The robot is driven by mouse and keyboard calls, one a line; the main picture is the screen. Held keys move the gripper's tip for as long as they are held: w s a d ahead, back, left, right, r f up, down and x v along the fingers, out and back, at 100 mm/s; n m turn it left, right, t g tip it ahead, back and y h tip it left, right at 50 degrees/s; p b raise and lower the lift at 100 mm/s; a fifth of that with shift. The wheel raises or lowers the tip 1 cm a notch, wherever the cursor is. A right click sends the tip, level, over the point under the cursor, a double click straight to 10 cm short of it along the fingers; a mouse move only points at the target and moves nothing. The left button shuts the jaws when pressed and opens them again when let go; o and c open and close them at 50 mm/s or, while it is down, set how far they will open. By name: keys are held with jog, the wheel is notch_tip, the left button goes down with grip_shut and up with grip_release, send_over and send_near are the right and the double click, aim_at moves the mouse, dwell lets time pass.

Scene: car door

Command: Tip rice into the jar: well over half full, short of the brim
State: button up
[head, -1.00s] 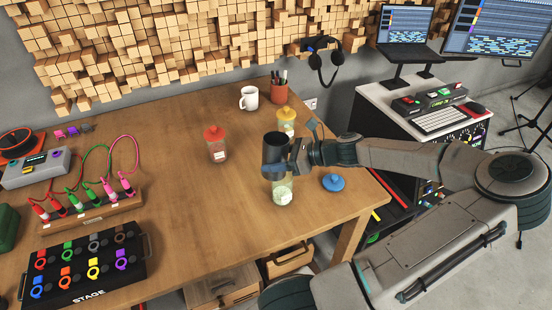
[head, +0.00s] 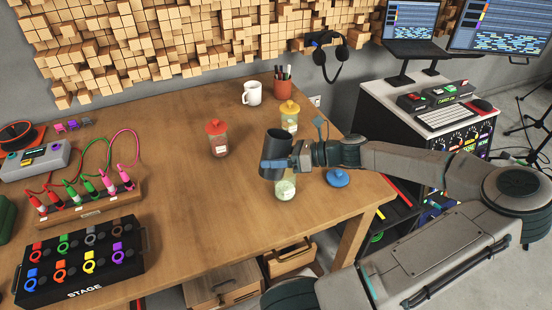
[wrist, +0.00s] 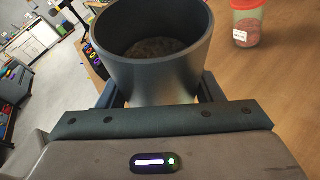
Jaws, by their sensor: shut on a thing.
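My gripper (head: 274,163) is shut on a dark grey cup (head: 279,144), with a finger on each side of it in the wrist view. The cup is slightly tilted, its top leaning right in the head view. In the wrist view, the cup (wrist: 155,75) shows a grainy, shadowed layer inside; I cannot tell how much. The clear jar (head: 285,188) stands open on the table, just below and partly behind the cup. Pale, greenish-white contents show in it; their level is unclear. A blue lid (head: 338,178) lies on the table right of the jar.
A red-lidded jar (head: 217,139) and a yellow-lidded jar (head: 289,117) stand behind. A white mug (head: 252,94) and a pen pot (head: 283,86) are farther back. A black switch box (head: 80,262) and cable board (head: 86,201) are at left. The table's middle is clear.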

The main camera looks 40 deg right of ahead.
jog(key=shift+s+a+m+y+b, duration=0.1)
jog(key=shift+a+m+y+b, duration=0.5)
jog(key=shift+b, duration=0.55)
jog(key=shift+s+a+f+m+t+y+b, duration=0.15)
jog(key=shift+m+t+y+b, duration=0.15)
jog(key=shift+m+b, duration=0.55)
jog(key=shift+a+m+t+y+b, duration=0.15)
jog(key=shift+m+t+y+b, duration=0.25)
jog(key=shift+b, duration=0.8)
jog(key=shift+m+p, duration=0.25)
jog(key=shift+p, duration=0.25)
jog(key=shift+a+f+m+t+y+p, duration=0.1)
jog(key=shift+m+t+y+p, duration=0.1)
jog(key=shift+m+p, duration=0.6)
jog(key=shift+a+f+m+t+y+p, duration=0.1)
jog(key=shift+m+t+p, duration=0.15)
jog(key=shift+p, duration=1)
jog(key=shift+f+m+t+y+p, duration=0.35)
jog(key=shift+m+t+p, duration=0.1)
jog(key=shift+m+p, duration=0.7)
